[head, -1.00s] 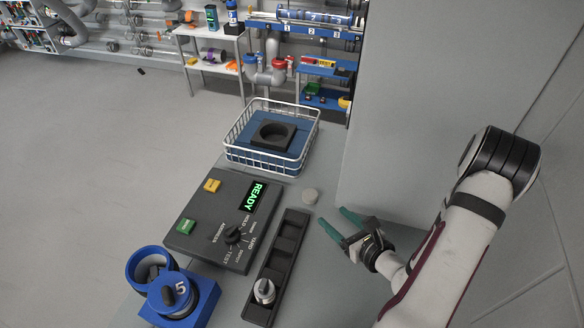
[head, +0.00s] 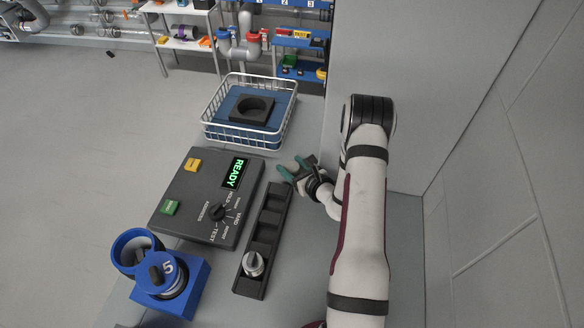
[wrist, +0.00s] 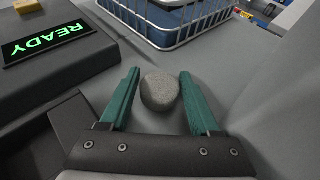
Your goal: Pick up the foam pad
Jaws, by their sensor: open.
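The foam pad (wrist: 160,91) is a small, round, speckled grey piece on the grey table top. In the wrist view it lies between the two teal fingers of my gripper (wrist: 160,76), towards their tips, with a gap on each side. My gripper is open and low over the table. In the head view my gripper (head: 294,167) is just right of the control box and beyond the black slotted tray.
A control box (head: 188,219) with a green READY display stands to the left. The black slotted tray (head: 256,240) holds a metal knob-like part. A white wire basket (head: 208,131) with a black holed block stands behind. A blue holder (head: 190,297) is front left. A grey wall rises right.

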